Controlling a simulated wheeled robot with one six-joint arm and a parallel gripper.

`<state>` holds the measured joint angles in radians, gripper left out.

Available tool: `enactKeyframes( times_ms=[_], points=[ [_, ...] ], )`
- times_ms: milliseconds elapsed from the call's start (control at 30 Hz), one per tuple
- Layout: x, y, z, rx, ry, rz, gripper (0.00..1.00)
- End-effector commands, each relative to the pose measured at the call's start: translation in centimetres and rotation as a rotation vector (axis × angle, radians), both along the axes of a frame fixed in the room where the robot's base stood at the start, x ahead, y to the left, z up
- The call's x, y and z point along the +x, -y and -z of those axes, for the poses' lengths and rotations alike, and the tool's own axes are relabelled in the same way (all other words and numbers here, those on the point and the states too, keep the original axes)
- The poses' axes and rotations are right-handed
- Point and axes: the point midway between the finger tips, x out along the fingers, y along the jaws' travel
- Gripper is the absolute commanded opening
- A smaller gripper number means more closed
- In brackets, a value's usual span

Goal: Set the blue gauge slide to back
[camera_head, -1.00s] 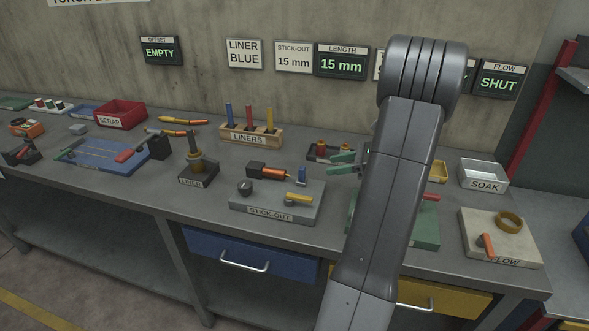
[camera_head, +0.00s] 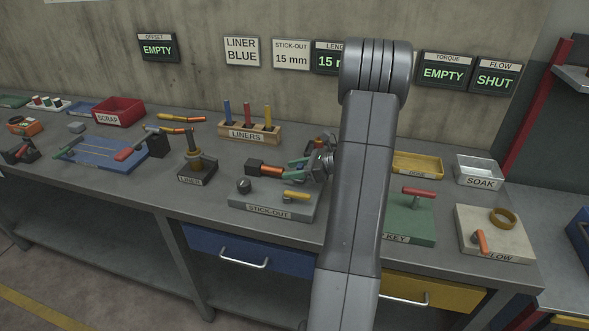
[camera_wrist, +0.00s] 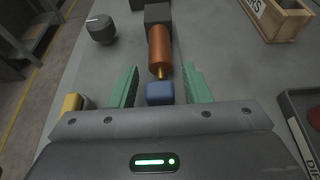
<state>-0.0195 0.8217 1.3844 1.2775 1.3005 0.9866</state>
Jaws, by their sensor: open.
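The blue gauge slide (camera_wrist: 160,93) is a small block between the two green fingers of my gripper (camera_wrist: 160,78) in the wrist view, with a gap on each side. It stands by the brass tip of a copper nozzle (camera_wrist: 160,50) that points from a dark block (camera_wrist: 157,14). In the head view my open gripper (camera_head: 292,168) is over the right part of the grey STICK-OUT board (camera_head: 268,206) and hides the slide there. The copper nozzle also shows in the head view (camera_head: 265,169).
On the board are a dark knob (camera_head: 244,186) and a yellow lever (camera_head: 296,195). The wooden LINERS rack (camera_head: 249,133) stands behind. A dark tray (camera_wrist: 303,125) lies right in the wrist view. A green KEY board (camera_head: 408,224) is right of my arm. The STICK-OUT sign (camera_head: 292,55) reads 15 mm.

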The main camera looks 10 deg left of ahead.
Motion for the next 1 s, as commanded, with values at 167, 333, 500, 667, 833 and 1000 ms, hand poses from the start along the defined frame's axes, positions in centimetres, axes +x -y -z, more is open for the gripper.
enactKeyframes(
  times_ms=[167, 333, 500, 667, 833, 1000],
  points=[
    [0.0, 0.0, 0.0, 0.0, 0.0, 0.0, 0.26],
    [0.0, 0.0, 0.0, 0.0, 0.0, 0.0, 0.0],
    [0.0, 0.4, 0.0, 0.0, 0.0, 0.001, 0.0],
    [0.0, 3.1, -0.1, -0.001, 0.0, 0.003, 0.0],
    [-0.1, 5.2, -0.1, -0.001, 0.001, 0.002, 0.0],
    [-0.1, 5.5, 0.0, -0.001, 0.001, 0.0, 0.0]
  ],
)
